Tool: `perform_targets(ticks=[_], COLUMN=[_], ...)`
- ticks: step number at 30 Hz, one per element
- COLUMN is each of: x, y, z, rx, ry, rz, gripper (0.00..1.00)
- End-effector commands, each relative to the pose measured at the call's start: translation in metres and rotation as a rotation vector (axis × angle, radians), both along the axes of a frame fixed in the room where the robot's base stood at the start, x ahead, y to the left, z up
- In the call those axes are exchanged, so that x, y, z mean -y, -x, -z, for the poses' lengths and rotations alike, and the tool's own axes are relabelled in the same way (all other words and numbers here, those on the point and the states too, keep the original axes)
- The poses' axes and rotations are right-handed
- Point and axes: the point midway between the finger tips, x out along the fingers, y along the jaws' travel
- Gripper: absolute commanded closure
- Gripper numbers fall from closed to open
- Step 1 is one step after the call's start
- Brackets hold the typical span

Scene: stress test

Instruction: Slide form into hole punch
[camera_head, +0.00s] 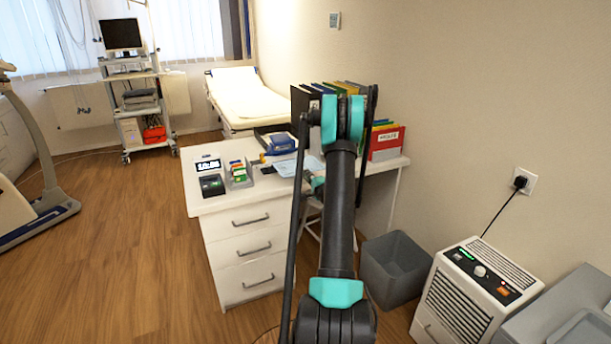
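A blue and dark device that looks like the hole punch (275,142) stands on the white desk (222,205), towards its back edge. A pale blue sheet, likely the form (290,168), lies at or just above the desk top, in front of and a little right of the punch. The sheet and punch look apart. My gripper (314,182) is at the sheet's right side, mostly hidden behind my own arm. Its fingers are too small and covered to show whether they grip the sheet.
A digital clock (208,165), a black box (212,185) and a colourful card holder (239,173) stand on the desk's left. Binders (310,98) and a red folder box (386,142) stand at the back right. A grey bin (395,272) and white appliance (476,290) stand right of the desk.

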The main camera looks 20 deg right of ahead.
Motion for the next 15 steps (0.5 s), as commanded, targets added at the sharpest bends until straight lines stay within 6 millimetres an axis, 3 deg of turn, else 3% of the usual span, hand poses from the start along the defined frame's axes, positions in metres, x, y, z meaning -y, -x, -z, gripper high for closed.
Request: perform_targets(ticks=[15], x=[-0.002], y=[-0.037], z=[0.006], rx=[-0.001], ry=[0.000], rz=[-0.002], gripper=[1.00])
